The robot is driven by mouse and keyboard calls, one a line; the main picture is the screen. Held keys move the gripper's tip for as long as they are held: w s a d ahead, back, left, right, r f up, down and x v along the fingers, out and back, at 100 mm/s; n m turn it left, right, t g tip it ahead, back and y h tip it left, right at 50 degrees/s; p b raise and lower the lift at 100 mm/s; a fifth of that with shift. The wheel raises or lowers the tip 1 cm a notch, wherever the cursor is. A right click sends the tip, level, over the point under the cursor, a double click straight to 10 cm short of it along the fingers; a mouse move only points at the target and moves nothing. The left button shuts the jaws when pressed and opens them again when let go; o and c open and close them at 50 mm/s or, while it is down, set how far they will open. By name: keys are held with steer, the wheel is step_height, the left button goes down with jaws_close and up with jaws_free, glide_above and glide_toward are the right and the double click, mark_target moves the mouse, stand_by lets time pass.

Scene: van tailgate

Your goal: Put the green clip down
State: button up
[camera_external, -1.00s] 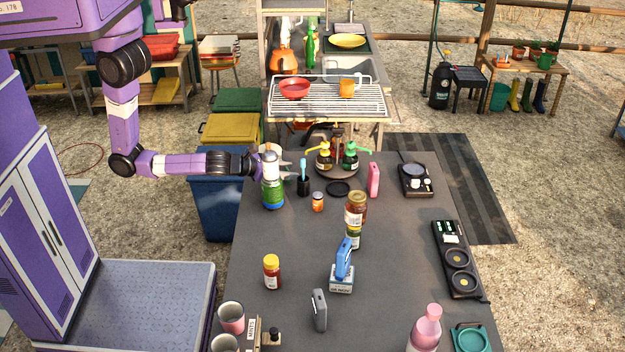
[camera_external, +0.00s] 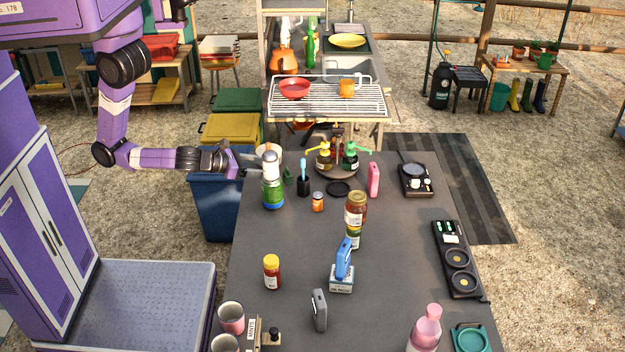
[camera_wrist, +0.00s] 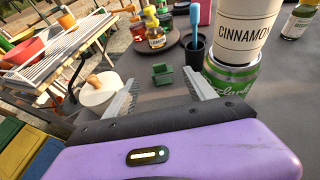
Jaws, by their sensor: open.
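The green clip (camera_external: 288,174) stands on the dark table near its far left corner. In the wrist view the clip (camera_wrist: 162,75) is beyond my fingers, between their lines and apart from them. My gripper (camera_external: 243,162) is open and empty, drawn back to the left of the clip. In the wrist view my gripper (camera_wrist: 160,80) shows its two grey fingers spread wide.
A cinnamon jar (camera_wrist: 243,28) sits on a green can (camera_wrist: 230,78), close beside my right finger. A white lidded pot (camera_wrist: 98,90) is by the left finger. A dark cup (camera_external: 303,186) holding a blue-handled tool stands right of the clip.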

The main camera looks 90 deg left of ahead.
steer(key=shift+v, duration=1.25)
steer(key=s+f+n+h, duration=0.1)
steer(key=s+n, duration=0.1)
steer(key=s+d+f+n+h, duration=0.1)
steer(key=s+f+n, duration=0.1)
steer(key=n, duration=0.1)
steer(key=shift+s+f+h, duration=0.1)
steer(key=shift+s+h, duration=0.05)
steer(key=shift+h, duration=0.15)
steer(key=s+r+n+t+h, duration=0.1)
steer(key=s+r+n, duration=0.2)
steer(key=s+n, duration=0.4)
steer(key=s+d+r+n+t+h, duration=0.1)
steer(key=s+r+n, duration=0.3)
steer(key=n, duration=1.5)
steer(key=s, duration=0.2)
steer(key=shift+s+d, duration=0.25)
steer(key=shift+s, duration=0.1)
steer(key=shift+r, duration=0.1)
